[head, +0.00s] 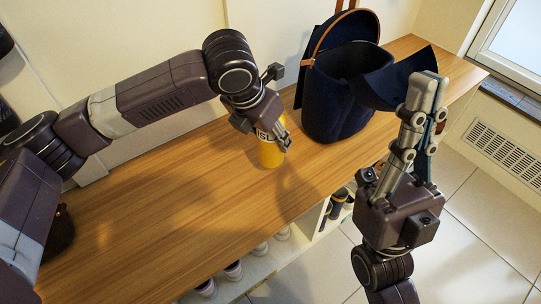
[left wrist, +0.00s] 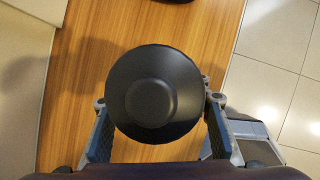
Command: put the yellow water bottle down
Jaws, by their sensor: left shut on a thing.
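The yellow water bottle (head: 270,153) is upright over the wooden bench top, just left of the navy bag. My left gripper (head: 272,138) is shut around its upper part. In the left wrist view the bottle's round black cap (left wrist: 153,98) sits between the fingers and hides the body below. I cannot tell whether its base touches the wood. My right gripper (head: 428,92) points upward beside the bag's raised flap, at the bench's right edge. Its fingers are close together, and I cannot tell whether they hold the flap.
The navy bag (head: 333,112) with a brown handle stands open on the bench (head: 185,200). Shoes (head: 233,270) sit in cubbies below the front edge. A tiled floor (head: 478,225) lies to the right.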

